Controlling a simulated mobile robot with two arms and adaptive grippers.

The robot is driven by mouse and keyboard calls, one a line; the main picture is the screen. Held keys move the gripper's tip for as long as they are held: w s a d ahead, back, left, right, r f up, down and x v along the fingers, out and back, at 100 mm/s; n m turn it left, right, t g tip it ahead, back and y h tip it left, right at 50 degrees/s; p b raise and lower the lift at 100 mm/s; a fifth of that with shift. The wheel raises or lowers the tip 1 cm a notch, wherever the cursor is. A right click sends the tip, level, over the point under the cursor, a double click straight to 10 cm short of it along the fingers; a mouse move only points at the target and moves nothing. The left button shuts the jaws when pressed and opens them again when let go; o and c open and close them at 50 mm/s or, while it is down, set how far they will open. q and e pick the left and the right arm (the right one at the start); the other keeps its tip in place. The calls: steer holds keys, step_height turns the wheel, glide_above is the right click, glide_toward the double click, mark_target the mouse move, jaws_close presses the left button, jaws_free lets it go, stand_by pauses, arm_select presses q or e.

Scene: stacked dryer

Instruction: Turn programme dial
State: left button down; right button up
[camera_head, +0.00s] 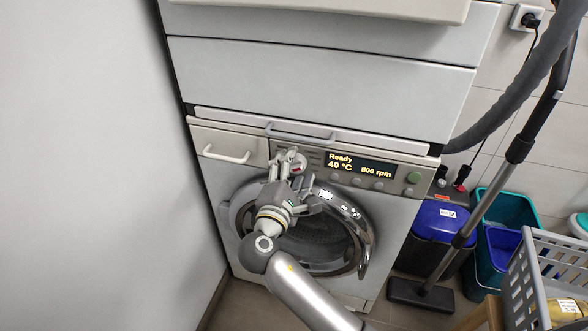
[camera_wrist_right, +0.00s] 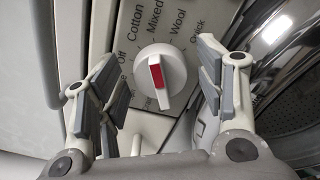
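The programme dial (camera_wrist_right: 160,77) is a round white knob with a red marked grip bar on the washer's light panel. In the right wrist view its bar stands nearly upright, tilted slightly. Labels Off, Cotton, Mixed, Wool and Quick curve around it. My right gripper (camera_wrist_right: 162,78) is open, with one finger on each side of the dial and a visible gap to each. In the head view the dial (camera_head: 291,157) is partly hidden behind my right gripper (camera_head: 287,171). My left gripper is not in view.
The washer display (camera_head: 360,165) reads Ready, 40 °C, 800 rpm. The round door (camera_head: 368,235) is below the panel, close under my right arm. A drawer handle (camera_head: 226,154) is left of the dial. A vacuum tube (camera_head: 520,145), bins and a grey basket (camera_head: 545,265) stand at the right.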

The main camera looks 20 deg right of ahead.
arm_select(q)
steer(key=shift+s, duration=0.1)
arm_select(e)
steer(key=shift+s+a, duration=0.1)
steer(key=v, duration=1.1)
steer(key=shift+s+a, duration=0.25)
steer(key=shift+s, duration=0.05)
